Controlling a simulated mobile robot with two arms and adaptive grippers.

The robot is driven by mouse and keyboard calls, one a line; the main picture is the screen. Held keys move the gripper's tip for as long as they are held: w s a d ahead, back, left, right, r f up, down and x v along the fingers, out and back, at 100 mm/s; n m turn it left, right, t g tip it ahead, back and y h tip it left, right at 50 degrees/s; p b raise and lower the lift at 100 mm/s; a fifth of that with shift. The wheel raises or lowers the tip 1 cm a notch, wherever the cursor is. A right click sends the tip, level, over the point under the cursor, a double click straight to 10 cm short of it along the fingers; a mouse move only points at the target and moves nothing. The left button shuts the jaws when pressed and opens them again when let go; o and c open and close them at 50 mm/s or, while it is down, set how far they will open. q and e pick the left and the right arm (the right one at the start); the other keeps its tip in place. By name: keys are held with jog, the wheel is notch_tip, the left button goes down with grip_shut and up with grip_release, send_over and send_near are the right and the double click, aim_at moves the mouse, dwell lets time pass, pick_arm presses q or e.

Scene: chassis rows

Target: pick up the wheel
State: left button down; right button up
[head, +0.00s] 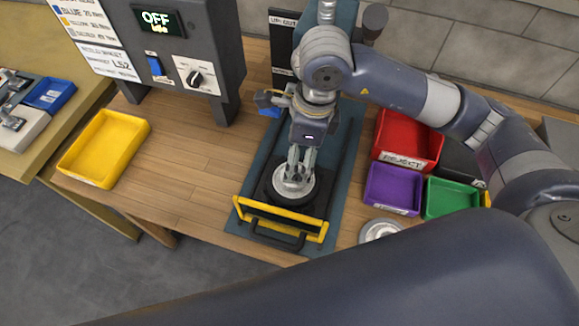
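A wheel (290,195) with a dark tyre and a pale metal hub lies flat in a black fixture with a yellow frame (280,220) on the wooden table. My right gripper (296,176) points down at the wheel, its fingertips at the hub. The fingers cover part of the hub, and I cannot tell whether they are closed on it or only beside it. A second round metal part (380,230) lies on the table to the right, partly hidden by my arm in the foreground. My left gripper is not in view.
A yellow tray (88,172) stands at the left table edge. A grey machine (188,60) reading OFF stands behind it. Red (405,150), purple (388,207) and green (450,205) bins stand right. The wooden surface between yellow tray and fixture is clear.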

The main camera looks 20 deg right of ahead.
jog(key=f, duration=0.2)
jog(key=f+p, duration=0.1)
jog(key=f, duration=0.4)
jog(key=shift+a, duration=0.35)
jog(key=shift+r, duration=0.1)
jog(key=shift+c, duration=0.7)
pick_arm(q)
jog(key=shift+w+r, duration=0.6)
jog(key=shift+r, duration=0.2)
pick_arm(e)
jog(key=c, duration=1.3)
